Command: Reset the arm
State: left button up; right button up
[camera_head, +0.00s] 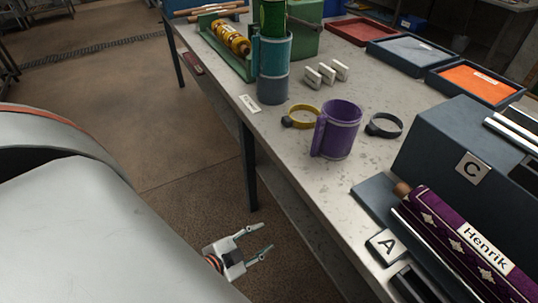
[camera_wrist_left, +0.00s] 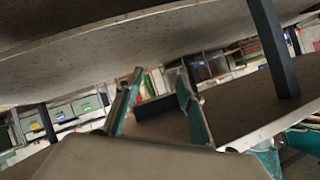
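My left gripper (camera_head: 262,242) is low beside the table's near long edge, out over the floor and apart from everything. Its two fingers are spread with nothing between them. In the left wrist view the fingers of this gripper (camera_wrist_left: 158,95) also stand apart and empty, with the table's underside above them. The grey worktable (camera_head: 300,185) runs from the back left to the front right. My right gripper does not show in either view.
A purple mug (camera_head: 338,130) stands on the table near the edge. Yellow and dark rings lie beside it. A dark box marked C (camera_head: 440,140) and a purple rolled rug (camera_head: 455,240) are at the right. A table leg (camera_head: 247,165) stands behind the gripper. Floor at left is clear.

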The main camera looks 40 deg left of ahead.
pick_arm(q)
jog(key=s+d+f+n+g+h, duration=0.1)
jog(key=s+d+f+n+g, duration=0.1)
jog(key=s+d+f+n, duration=0.3)
notch_tip(320, 180, up, 6)
jog(key=w+d+m+p, duration=0.1)
jog(key=d+p, duration=0.1)
jog(key=p, duration=0.4)
jog(key=shift+d+f+m+h, duration=0.15)
jog(key=shift+d+m+h, duration=0.15)
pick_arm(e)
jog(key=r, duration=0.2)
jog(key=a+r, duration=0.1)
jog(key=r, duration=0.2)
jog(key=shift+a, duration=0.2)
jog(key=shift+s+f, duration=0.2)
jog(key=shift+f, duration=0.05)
